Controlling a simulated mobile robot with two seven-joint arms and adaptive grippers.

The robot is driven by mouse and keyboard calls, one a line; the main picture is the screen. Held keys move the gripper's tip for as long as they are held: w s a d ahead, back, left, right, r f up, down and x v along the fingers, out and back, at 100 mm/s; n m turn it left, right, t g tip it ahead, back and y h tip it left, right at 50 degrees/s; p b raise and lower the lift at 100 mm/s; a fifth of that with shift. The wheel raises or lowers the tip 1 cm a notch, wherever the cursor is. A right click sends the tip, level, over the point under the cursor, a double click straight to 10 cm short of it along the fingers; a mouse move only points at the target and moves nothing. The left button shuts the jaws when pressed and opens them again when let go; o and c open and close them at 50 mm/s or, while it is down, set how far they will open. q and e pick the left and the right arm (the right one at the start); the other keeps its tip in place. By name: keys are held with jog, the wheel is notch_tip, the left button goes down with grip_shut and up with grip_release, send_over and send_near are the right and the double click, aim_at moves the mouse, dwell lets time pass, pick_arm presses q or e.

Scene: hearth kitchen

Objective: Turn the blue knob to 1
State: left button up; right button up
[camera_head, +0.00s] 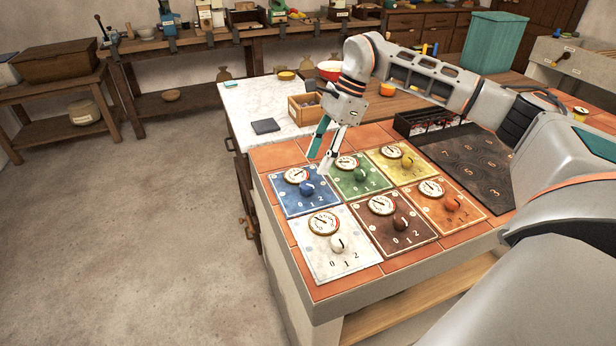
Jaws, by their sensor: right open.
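The blue panel (284,205) lies at the far left of a group of coloured panels on the tiled counter. It carries a round dial (296,175), a blue knob (307,188) and the marks 0, 1 and 2. The exact setting of the blue knob is too small to tell. My right gripper (320,164) comes in from the right and points down, its fingers apart and empty. It shows just above and behind the blue knob, near the edge between the blue and green panels; I see no contact with the knob. My left gripper is out of view.
Green (366,187), yellow (414,172), white (322,262), brown (384,241) and orange (432,214) panels with knobs sit close by. A wooden box (303,113) and a dark slab (265,126) stand behind. A dark numbered board (463,160) lies right. Floor at left is clear.

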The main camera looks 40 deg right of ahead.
aim_at(307, 185)
jog(key=b+x, duration=0.1)
jog(key=x, duration=0.6)
jog(key=shift+a+f, duration=0.1)
jog(key=shift+f, duration=0.15)
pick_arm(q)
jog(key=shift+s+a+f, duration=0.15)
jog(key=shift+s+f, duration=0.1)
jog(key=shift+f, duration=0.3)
pick_arm(e)
jog(key=c, duration=1.1)
